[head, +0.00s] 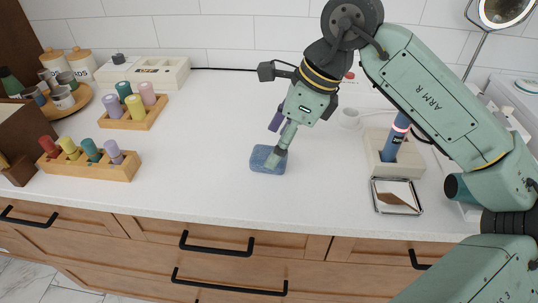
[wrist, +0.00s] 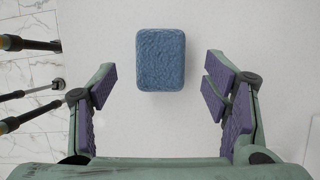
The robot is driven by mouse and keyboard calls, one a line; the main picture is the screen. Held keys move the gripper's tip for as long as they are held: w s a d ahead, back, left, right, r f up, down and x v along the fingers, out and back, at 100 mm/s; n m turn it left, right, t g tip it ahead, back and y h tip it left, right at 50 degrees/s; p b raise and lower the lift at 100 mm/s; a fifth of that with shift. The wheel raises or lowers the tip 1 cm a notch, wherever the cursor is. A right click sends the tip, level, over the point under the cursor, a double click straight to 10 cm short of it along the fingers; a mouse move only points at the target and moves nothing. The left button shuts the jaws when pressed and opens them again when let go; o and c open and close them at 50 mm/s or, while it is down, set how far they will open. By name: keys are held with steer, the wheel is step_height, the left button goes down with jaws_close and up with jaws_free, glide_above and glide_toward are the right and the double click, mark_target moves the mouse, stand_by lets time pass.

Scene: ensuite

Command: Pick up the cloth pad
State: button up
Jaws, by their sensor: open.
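The cloth pad is a blue, rounded, rough-surfaced block (head: 264,160) lying on the white counter near its front edge. In the wrist view the pad (wrist: 161,62) lies ahead of the fingers, between their two lines and a little left of the middle. My gripper (head: 279,142) is right above and beside the pad in the head view and hides a part of it. The wrist view shows my gripper (wrist: 160,92) open, its purple finger pads wide apart with nothing between them. I cannot tell whether a finger touches the pad.
Wooden racks with coloured rollers (head: 90,167) stand at the left. A beige holder (head: 394,154) with a dark device and an open mirror compact (head: 397,197) are at the right. Black drawer handles (head: 217,247) run below the counter edge. The counter around the pad is clear.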

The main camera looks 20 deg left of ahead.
steer(key=x, duration=0.3)
steer(key=shift+f, duration=0.1)
steer(key=c, duration=1)
steer(key=shift+c, duration=0.2)
steer(key=shift+r, duration=0.55)
step_height(320, 180, up, 2)
steer(key=shift+r+b, duration=0.1)
steer(key=shift+b, duration=0.3)
steer(key=s+d+r+b, duration=0.1)
steer(key=s+d+b, duration=0.2)
steer(key=s+d, duration=0.7)
steer(key=shift+s+d+r, duration=0.3)
steer(key=shift+s+r, duration=0.05)
steer(key=shift+s, duration=0.65)
